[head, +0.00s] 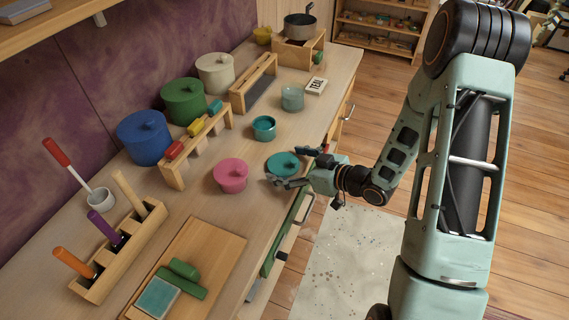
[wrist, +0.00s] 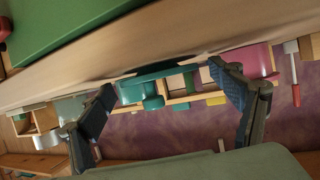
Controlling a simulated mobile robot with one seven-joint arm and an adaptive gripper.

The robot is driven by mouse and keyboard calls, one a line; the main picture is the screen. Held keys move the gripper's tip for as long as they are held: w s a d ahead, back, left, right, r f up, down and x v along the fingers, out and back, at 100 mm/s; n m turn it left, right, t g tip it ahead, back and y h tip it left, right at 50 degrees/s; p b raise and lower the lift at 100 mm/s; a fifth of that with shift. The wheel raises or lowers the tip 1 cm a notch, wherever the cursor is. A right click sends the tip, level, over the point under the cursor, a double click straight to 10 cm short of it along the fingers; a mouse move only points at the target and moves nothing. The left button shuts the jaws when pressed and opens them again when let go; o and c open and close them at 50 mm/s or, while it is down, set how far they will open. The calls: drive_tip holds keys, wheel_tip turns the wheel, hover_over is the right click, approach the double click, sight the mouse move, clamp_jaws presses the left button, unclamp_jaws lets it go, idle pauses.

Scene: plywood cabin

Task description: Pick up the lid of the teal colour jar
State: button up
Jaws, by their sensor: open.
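The teal lid (head: 283,163), a round disc with a small knob, lies flat on the wooden counter near its front edge. The open teal jar (head: 264,128), without a lid on it, stands just behind it. My gripper (head: 291,166) is open and empty, low at the counter's edge, with one finger toward each side of the lid. In the wrist view, the lid shows nearly edge-on (wrist: 165,70) between the spread fingers (wrist: 162,82). I cannot tell whether either finger touches it.
A pink lidded jar (head: 230,175) stands close to the left of the lid. A pale teal glass (head: 292,98) and a TEA box (head: 316,86) stand farther back. Blue (head: 143,138), green (head: 183,101) and cream (head: 215,73) pots line the wall. An open drawer (head: 285,235) sticks out below the counter.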

drive_tip(key=shift+c, duration=0.4)
drive_tip(key=c, duration=1.1)
drive_tip(key=shift+r, duration=0.1)
